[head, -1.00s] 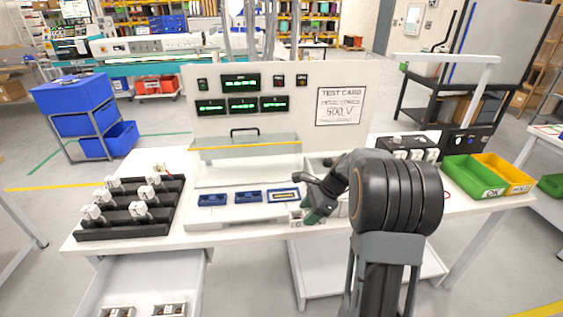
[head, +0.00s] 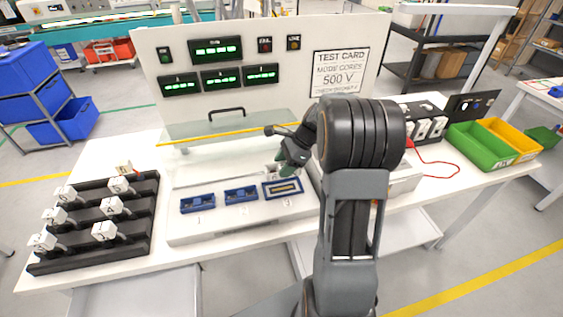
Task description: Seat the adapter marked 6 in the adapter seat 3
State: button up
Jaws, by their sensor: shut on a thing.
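My gripper (head: 285,168) is shut in the head view, just behind and above adapter seat 3. A small pale part shows at its tip. It appears to be an adapter, mostly hidden by the gripper, and its mark cannot be read. Adapter seat 3 (head: 283,189) is the right-hand blue-framed seat on the white test bench. It has a yellowish strip in its middle, and no adapter shows in it. Two more blue seats, the middle one (head: 241,195) and the left one (head: 197,204), stand beside it.
A black stepped rack (head: 140,228) with several white numbered adapters stands at the left. A clear cover with a yellow edge (head: 225,133) and black handle is raised behind the seats. Green (head: 482,147) and yellow (head: 516,141) bins stand at the right. A red cable (head: 440,163) lies near them.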

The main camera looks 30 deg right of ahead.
jog(key=shift+f+b, duration=1.65)
jog(key=shift+f, duration=0.45)
jog(key=shift+r+p, duration=0.15)
jog(key=shift+p, duration=0.35)
jog(key=shift+f, duration=0.45)
jog(key=shift+f+b, duration=1)
jog(key=shift+f, duration=0.4)
jog(key=o, duration=1)
jog(key=shift+s, duration=0.1)
jog(key=shift+o, duration=0.3)
jog(key=shift+f, duration=0.15)
